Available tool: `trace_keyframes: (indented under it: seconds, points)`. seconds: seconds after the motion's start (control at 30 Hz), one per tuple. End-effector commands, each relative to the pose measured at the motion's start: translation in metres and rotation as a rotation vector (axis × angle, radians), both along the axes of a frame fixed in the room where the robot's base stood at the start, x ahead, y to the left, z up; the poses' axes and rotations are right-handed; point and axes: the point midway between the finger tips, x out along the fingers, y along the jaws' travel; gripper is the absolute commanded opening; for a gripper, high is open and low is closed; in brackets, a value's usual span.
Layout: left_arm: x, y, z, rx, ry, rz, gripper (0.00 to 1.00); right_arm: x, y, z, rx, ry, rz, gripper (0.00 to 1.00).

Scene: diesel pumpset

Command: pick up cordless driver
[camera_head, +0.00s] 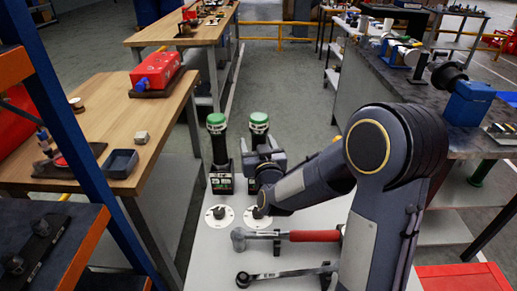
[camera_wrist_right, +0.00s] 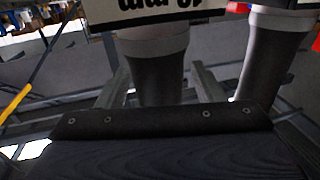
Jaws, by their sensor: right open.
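Two tool-like bodies with green tops, dark shafts and labelled bases stand upright side by side on the light bench; I take them for cordless drivers. The left driver (camera_head: 217,150) is in clear view. The right driver (camera_head: 259,125) has its lower part hidden behind my right gripper (camera_head: 262,160). In the right wrist view, a dark handle (camera_wrist_right: 158,78) with a grey band lies in line with the gap between my right gripper's (camera_wrist_right: 163,82) open fingers; contact cannot be told. A second dark handle (camera_wrist_right: 270,60) stands to its right. My left gripper is out of view.
On the light bench (camera_head: 205,265), two round white discs (camera_head: 219,217) with dark knobs, a red-handled tool (camera_head: 290,236) and a dark wrench-like tool (camera_head: 285,273) lie near my right arm. A wooden bench (camera_head: 165,105) stands left. A blue post (camera_head: 75,140) rises at the left.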

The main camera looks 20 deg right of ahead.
Motion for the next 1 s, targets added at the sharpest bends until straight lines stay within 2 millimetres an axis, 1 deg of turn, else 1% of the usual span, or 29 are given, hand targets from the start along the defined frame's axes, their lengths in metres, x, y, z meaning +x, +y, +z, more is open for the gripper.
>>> trace_keyframes:
  seconds: [0.1, 0.27, 0.37, 0.73, 1.0]
  points:
    - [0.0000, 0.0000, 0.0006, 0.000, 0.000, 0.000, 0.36, 0.0046, -0.0012, 0.0001, 0.000, 0.000, 0.000, 0.61]
    - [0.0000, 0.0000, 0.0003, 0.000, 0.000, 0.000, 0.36, 0.0043, -0.0010, 0.0000, 0.001, 0.000, 0.001, 0.61]
    - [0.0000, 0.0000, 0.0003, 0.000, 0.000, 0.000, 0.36, 0.0042, -0.0010, 0.0000, 0.001, 0.000, 0.001, 0.49]
    - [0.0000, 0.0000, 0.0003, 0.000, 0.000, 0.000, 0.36, 0.0040, -0.0008, -0.0001, 0.001, 0.001, 0.001, 0.01]
    - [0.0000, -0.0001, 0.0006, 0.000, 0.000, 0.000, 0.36, 0.0043, -0.0008, 0.0021, 0.001, -0.004, 0.001, 0.00]
